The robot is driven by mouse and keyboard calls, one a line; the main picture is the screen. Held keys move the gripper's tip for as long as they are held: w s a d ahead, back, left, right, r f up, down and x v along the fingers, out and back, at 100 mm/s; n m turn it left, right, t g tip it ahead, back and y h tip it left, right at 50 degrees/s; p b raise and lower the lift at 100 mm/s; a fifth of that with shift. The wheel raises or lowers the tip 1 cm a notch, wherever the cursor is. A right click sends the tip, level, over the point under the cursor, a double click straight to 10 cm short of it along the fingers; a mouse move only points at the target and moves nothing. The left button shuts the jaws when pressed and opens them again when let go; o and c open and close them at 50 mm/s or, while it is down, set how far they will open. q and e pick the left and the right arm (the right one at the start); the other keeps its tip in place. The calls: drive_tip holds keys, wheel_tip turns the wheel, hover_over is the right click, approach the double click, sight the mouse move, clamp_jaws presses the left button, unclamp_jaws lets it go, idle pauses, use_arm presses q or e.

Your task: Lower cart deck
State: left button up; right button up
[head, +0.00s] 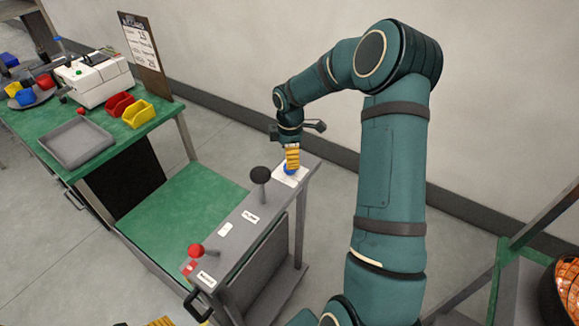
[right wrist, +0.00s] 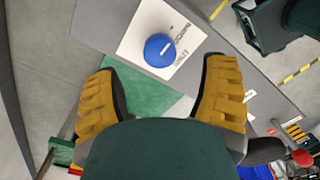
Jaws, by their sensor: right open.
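The cart has a green deck (head: 185,207) beside a grey control panel (head: 232,225). On the panel are a red-knobbed lever (head: 196,250), a black-knobbed lever (head: 260,175) and, at the far end, a blue round button (head: 289,169) on a white plate. My right gripper (head: 292,158) points down over the button and partly hides it. In the right wrist view the button (right wrist: 160,50) lies just beyond the open, empty yellow fingers (right wrist: 162,72). A bit of yellow finger, likely my left gripper (head: 160,322), shows at the bottom edge.
A green workbench (head: 120,120) stands left of the deck, with a grey tray (head: 76,142), red and yellow bins (head: 138,113) and a white device (head: 95,80). A wall runs behind. A green frame with an orange-filled basket (head: 567,290) stands at lower right.

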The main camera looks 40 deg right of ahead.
wheel_tip(320, 180, down, 5)
drive_tip(key=shift+f, duration=0.1)
idle(0.3)
drive_tip(key=c, duration=1.3)
drive_tip(key=shift+o, duration=0.2)
